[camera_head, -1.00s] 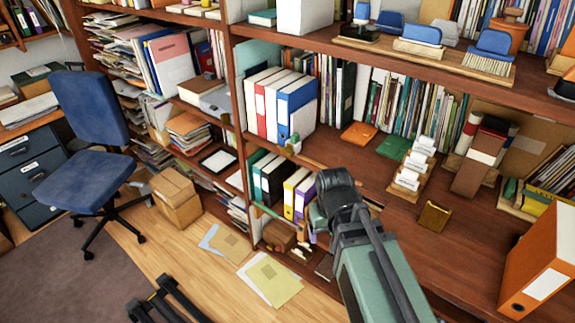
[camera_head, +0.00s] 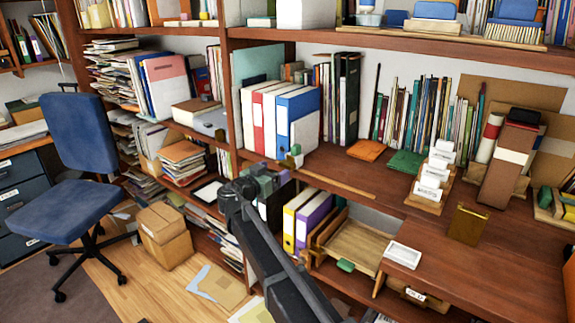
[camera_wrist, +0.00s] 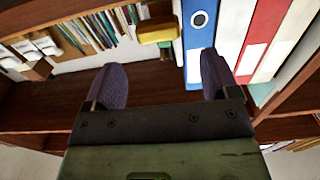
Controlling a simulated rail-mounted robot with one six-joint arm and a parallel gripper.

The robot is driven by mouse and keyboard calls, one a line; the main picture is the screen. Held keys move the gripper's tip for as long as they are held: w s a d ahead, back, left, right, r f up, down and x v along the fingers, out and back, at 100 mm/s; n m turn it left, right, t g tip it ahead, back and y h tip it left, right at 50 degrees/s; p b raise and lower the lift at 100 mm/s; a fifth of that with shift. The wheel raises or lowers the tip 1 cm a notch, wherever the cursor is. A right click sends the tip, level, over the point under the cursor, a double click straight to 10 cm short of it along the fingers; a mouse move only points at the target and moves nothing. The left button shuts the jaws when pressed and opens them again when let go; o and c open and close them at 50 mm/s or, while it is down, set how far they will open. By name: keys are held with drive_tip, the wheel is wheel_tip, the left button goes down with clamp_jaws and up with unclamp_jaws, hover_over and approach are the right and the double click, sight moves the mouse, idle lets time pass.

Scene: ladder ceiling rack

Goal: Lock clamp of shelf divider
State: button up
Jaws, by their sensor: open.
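A small clamp-like piece with green and yellow parts (camera_head: 293,157) sits at the shelf's front edge, beside a grey upright panel (camera_head: 305,132) next to the blue binder (camera_head: 283,122). I take these for the clamp and divider; the clamp's lock position is too small to tell. My gripper (camera_head: 272,180) is just below and left of it, partly hidden by my arm. In the wrist view my gripper (camera_wrist: 160,82) is open, with two purple fingers apart and nothing between them. A yellow-olive block (camera_wrist: 157,32) shows beyond the fingers, beside the blue binder (camera_wrist: 199,35).
A wooden strip (camera_head: 338,182) runs along the shelf edge right of the clamp. Yellow and purple binders (camera_head: 305,220) and a wooden tray (camera_head: 355,247) stand below. A white card holder (camera_head: 432,178) and brass bookend (camera_head: 467,224) stand to the right.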

sight(281, 164)
drive_tip(key=x, duration=0.7)
drive_tip(key=c, duration=0.9)
drive_tip(key=shift+n, duration=0.4)
drive_tip(key=n, duration=0.3)
drive_tip(key=shift+a+n, duration=0.1)
drive_tip(key=shift+n, duration=0.2)
drive_tip(key=n, duration=0.4)
drive_tip(key=shift+w+a, duration=0.15)
drive_tip(key=shift+a, duration=0.05)
drive_tip(key=n, duration=0.5)
drive_tip(key=shift+w+a, duration=0.1)
drive_tip(key=shift+a, duration=0.05)
drive_tip(key=shift+w+a+f+n, duration=0.1)
drive_tip(key=shift+f+n, duration=0.05)
drive_tip(key=shift+n, duration=2.15)
